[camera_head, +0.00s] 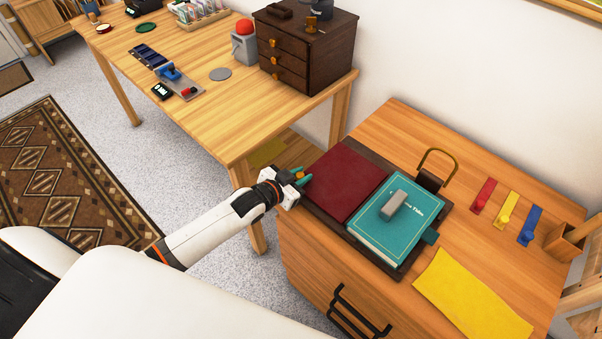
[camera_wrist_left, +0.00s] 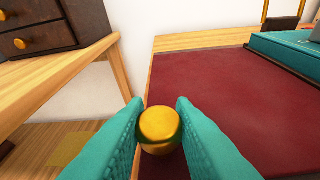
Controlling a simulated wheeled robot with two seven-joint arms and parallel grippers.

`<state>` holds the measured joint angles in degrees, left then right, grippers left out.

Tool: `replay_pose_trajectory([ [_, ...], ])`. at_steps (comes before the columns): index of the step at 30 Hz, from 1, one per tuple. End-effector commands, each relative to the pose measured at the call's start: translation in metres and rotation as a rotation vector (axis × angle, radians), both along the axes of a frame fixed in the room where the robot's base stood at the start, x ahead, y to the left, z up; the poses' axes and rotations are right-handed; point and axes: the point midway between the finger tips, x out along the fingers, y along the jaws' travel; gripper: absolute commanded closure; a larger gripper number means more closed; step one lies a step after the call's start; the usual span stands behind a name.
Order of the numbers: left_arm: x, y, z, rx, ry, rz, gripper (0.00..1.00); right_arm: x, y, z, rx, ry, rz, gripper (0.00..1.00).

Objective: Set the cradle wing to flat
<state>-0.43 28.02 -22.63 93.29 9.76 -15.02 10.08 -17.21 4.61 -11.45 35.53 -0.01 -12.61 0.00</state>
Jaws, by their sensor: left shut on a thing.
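The book cradle has a dark frame (camera_head: 331,225) and lies on the wooden cabinet top. Its left wing has a dark red pad (camera_head: 348,184), also large in the left wrist view (camera_wrist_left: 225,110). The wing looks low and near level; I cannot tell a slight tilt. A teal book (camera_head: 393,233) lies on the right part with a grey block (camera_head: 395,204) on it. My left gripper (camera_head: 303,179) is at the wing's outer left edge, its teal fingers shut on a round brass knob (camera_wrist_left: 160,126). My right gripper is not in view.
A brass loop (camera_head: 437,161) stands behind the book. Red, yellow and blue tags (camera_head: 505,211) and a yellow cloth (camera_head: 470,300) lie to the right. A wooden table (camera_head: 215,110) with a dark drawer chest (camera_head: 304,55) stands at the left, close beyond my left gripper.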

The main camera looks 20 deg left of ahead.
Motion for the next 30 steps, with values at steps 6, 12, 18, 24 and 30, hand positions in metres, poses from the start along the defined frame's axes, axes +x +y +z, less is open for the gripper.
replay_pose_trajectory([
  [6, 0.0, 0.002, -0.003, 0.008, 0.002, 0.001, 1.0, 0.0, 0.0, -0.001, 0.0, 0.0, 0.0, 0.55],
  [12, 0.0, 0.002, -0.003, 0.008, 0.003, 0.001, 1.0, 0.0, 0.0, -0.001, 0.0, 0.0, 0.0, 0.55],
  [18, 0.0, 0.001, -0.003, 0.007, 0.003, 0.001, 0.58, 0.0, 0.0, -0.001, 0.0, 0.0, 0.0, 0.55],
  [24, -0.001, 0.0, -0.004, 0.004, 0.004, -0.001, 0.58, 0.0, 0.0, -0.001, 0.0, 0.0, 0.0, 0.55],
  [30, -0.015, 0.006, 0.002, 0.006, 0.004, 0.0, 0.58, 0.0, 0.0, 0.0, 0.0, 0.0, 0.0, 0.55],
])
